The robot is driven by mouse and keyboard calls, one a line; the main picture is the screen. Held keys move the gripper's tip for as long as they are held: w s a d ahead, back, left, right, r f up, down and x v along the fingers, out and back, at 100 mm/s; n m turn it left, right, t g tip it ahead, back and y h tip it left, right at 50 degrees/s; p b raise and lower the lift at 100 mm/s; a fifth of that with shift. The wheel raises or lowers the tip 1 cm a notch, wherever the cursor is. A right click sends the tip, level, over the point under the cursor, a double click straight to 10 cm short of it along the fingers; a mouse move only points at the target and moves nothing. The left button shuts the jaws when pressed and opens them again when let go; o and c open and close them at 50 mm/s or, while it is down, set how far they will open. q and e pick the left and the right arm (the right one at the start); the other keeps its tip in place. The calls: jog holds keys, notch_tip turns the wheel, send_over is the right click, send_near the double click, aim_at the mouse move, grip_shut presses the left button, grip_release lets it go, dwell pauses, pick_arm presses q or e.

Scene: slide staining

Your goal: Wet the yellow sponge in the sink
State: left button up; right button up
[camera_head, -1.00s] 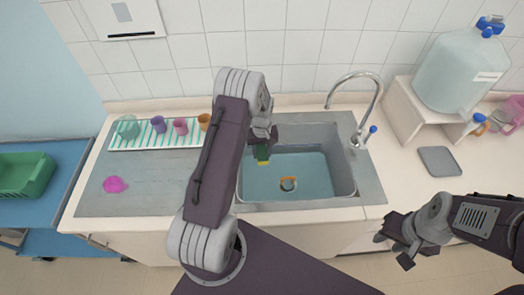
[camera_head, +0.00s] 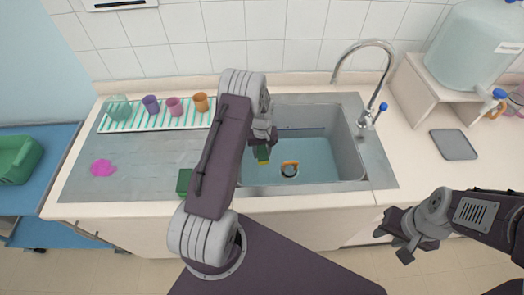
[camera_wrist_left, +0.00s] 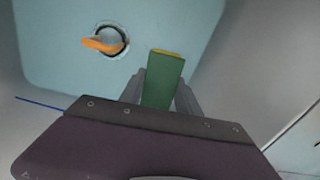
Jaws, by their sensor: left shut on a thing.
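My left gripper (camera_head: 263,138) is over the left part of the sink (camera_head: 352,160), shut on a green block-shaped sponge (camera_head: 262,152) with a yellow edge. In the left wrist view, the sponge (camera_wrist_left: 163,80) sits between the two fingers (camera_wrist_left: 160,95), its yellow edge showing at the far end. The basin below looks pale blue; I cannot tell whether the sponge touches water. The faucet (camera_head: 365,48) stands at the sink's back right. My right gripper (camera_head: 392,246) is open and empty in front of the counter.
An orange thing (camera_head: 289,165) lies by the drain. A green block (camera_head: 184,182) is at the counter's front, partly behind my left arm. Several cups stand on a striped mat (camera_head: 135,126); a pink lump (camera_head: 102,168) lies in front. A grey pad (camera_head: 453,145) lies right.

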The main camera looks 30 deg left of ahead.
pick_arm(q)
jog(key=shift+f+b, duration=1.9)
jog(key=shift+f, duration=1.1)
notch_tip(320, 180, up, 21)
jog(key=p, duration=1.6)
notch_tip(320, 180, up, 4)
jog(key=p, duration=0.3)
send_over(262, 152)
dwell(0.6)
